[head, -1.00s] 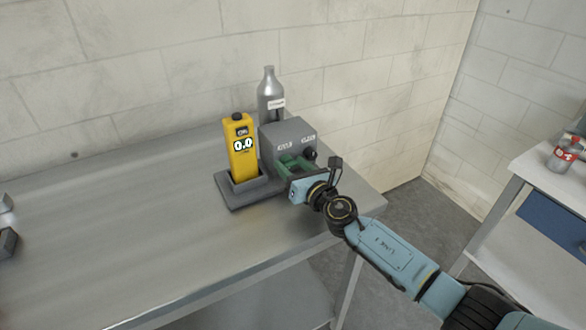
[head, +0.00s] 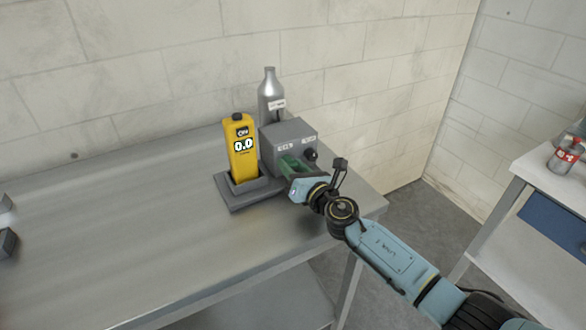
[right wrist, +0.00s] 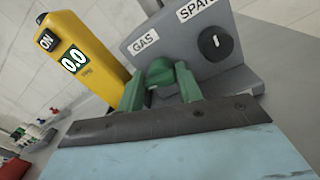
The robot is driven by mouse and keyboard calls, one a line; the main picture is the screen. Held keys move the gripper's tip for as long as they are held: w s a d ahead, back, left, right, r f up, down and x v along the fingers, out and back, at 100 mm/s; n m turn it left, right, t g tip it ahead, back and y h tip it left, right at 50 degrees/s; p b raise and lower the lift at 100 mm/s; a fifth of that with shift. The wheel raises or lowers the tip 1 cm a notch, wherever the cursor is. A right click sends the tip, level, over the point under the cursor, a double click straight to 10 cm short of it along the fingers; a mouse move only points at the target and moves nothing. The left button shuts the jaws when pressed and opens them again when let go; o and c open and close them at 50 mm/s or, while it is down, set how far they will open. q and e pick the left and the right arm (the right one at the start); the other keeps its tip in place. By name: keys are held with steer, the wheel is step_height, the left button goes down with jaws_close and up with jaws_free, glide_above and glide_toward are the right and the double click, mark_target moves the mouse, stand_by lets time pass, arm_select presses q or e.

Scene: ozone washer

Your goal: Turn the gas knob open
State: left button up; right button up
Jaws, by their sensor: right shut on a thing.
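The grey control box (head: 290,137) stands on the metal table and carries labels reading GAS and SPAN. In the right wrist view the GAS label (right wrist: 143,43) is just above my green fingers. My right gripper (head: 291,164) is at the front of the box, below the GAS label. It is shut on the gas knob, which the fingers largely hide; a rounded green shape between them (right wrist: 160,72) is hard to tell from the fingertips. The black span knob (right wrist: 215,43) is to the right, clear of the fingers. My left gripper is not in view.
A yellow detector (head: 240,160) reading 0.0 stands upright in a dark grey cradle (head: 236,202), left of the box. A silver bottle (head: 270,97) is behind the box. The table's left and middle are largely clear. A second table (head: 530,185) is at the right.

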steer(key=m, duration=0.3)
steer(key=shift+d+f+m+b, duration=0.1)
steer(key=shift+f+m+b, duration=0.1)
steer(key=shift+m+b, duration=0.2)
steer(key=m, duration=0.4)
steer(key=shift+m, duration=0.3)
steer(key=m, duration=0.3)
steer(key=shift+f+m, duration=0.1)
steer(key=shift+m, duration=0.3)
steer(key=m, duration=0.4)
steer(key=shift+f+h, duration=0.1)
steer(key=shift+h, duration=0.2)
steer(key=shift+m, duration=0.4)
steer(key=o, duration=0.6)
steer(key=shift+o, duration=1.1)
steer(key=shift+t, duration=0.3)
